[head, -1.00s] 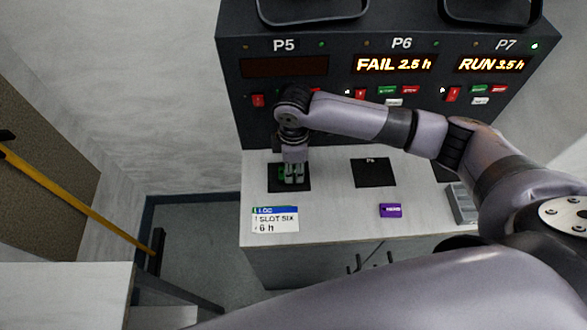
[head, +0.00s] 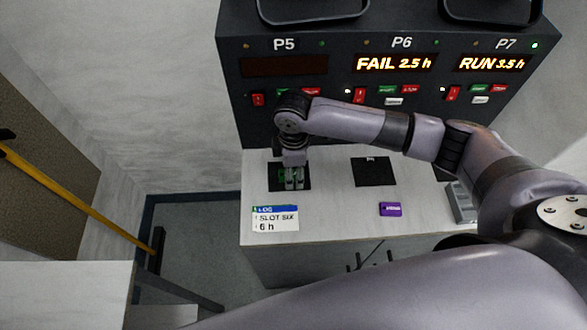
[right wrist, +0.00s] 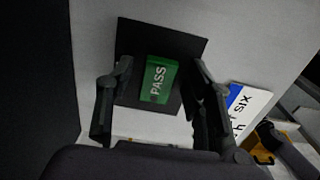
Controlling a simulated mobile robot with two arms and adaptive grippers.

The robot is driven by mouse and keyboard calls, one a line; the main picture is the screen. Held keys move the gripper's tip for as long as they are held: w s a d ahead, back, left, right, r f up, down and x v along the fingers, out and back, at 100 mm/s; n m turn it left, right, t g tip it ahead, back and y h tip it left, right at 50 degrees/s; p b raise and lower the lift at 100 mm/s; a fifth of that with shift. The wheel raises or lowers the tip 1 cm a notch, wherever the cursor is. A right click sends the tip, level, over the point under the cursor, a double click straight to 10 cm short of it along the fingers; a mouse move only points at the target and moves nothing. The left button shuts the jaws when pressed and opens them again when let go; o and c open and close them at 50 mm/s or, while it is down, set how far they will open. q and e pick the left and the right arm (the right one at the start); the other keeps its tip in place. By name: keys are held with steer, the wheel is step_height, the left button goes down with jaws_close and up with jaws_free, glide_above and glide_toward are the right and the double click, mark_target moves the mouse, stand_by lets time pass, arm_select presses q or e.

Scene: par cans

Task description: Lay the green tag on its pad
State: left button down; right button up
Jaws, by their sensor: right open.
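The green tag (right wrist: 158,80), marked PASS, appears to lie on a black square pad (right wrist: 190,45) in the right wrist view. In the head view only a sliver of green shows by my fingers, over the left black pad (head: 273,185) below P5. My right gripper (head: 291,181) is open and points down at this pad. In the right wrist view its fingers (right wrist: 155,95) stand on either side of the tag, with gaps to it. My left gripper is not in view.
A second black pad (head: 374,172) lies bare below P6. A purple tag (head: 390,209) and a white LOG card (head: 275,218) lie nearer on the counter (head: 335,215). The dark panel (head: 340,105) stands behind. A grey box (head: 461,203) sits at the right.

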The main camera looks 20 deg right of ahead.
steer(key=shift+r, duration=0.15)
step_height(320, 180, up, 12)
steer(key=b, duration=0.1)
stand_by(0.4)
